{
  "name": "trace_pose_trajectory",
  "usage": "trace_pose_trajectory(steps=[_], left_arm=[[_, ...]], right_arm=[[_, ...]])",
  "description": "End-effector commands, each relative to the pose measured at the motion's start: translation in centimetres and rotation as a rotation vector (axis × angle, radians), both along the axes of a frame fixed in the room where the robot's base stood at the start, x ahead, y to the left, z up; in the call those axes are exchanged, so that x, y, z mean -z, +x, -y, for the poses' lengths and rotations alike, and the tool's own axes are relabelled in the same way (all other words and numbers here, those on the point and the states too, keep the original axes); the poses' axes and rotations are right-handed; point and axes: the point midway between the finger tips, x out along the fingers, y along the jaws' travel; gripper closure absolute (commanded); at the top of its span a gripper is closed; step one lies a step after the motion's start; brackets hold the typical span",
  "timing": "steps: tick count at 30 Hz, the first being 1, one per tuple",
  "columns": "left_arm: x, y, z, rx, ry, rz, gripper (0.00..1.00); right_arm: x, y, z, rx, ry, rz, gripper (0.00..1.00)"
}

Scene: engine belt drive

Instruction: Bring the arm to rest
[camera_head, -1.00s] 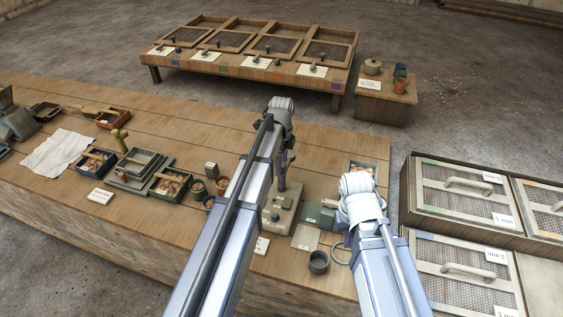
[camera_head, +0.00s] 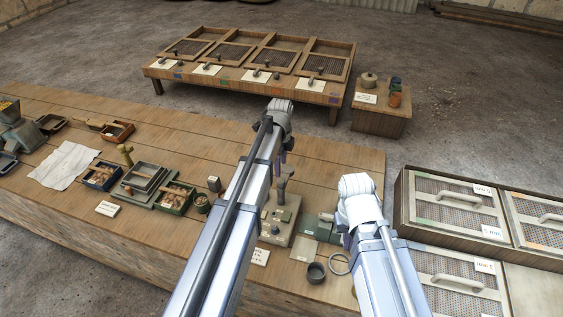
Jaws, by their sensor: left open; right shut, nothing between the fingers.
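My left arm reaches in from the bottom of the head view. Its gripper (camera_head: 283,156) points down over the wooden workbench (camera_head: 330,160), above or near a grey device with an upright lever (camera_head: 282,190). I see only small dark-violet parts of it, open, with nothing seen in it. My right arm comes in at the bottom, right of the left one. Its gripper (camera_head: 347,241) is mostly hidden behind its white wrist; the small part showing is shut and appears empty. It is near the bench's right end.
A black cup (camera_head: 316,272) and a metal ring (camera_head: 339,264) lie near the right gripper. Mesh-topped crates (camera_head: 455,207) stand at the right. Trays of small parts (camera_head: 175,197) and a white cloth (camera_head: 65,165) lie on the left. A low framed table (camera_head: 250,79) stands behind.

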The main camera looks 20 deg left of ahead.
Motion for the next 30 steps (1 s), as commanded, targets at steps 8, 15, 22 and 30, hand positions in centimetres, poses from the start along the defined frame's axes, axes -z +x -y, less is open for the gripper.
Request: trace_pose_trajectory(steps=[8,15,22,30], left_arm=[[0.1,-0.5,0.5,-0.019,0.001,-0.001,0.32],[0.9,-7.4,5.7,-0.346,0.031,-0.008,0.32],[1.8,-15.9,10.5,-0.802,0.074,0.005,0.32],[2.4,-22.4,12.8,-1.185,0.105,0.038,0.32]], right_arm=[[0.1,0.0,0.0,0.000,0.000,0.000,1.00],[1.0,0.0,0.0,0.000,0.000,0.000,1.00],[1.9,0.0,0.0,0.001,0.000,0.000,1.00],[2.5,0.0,0.0,0.001,0.000,0.000,1.00]])
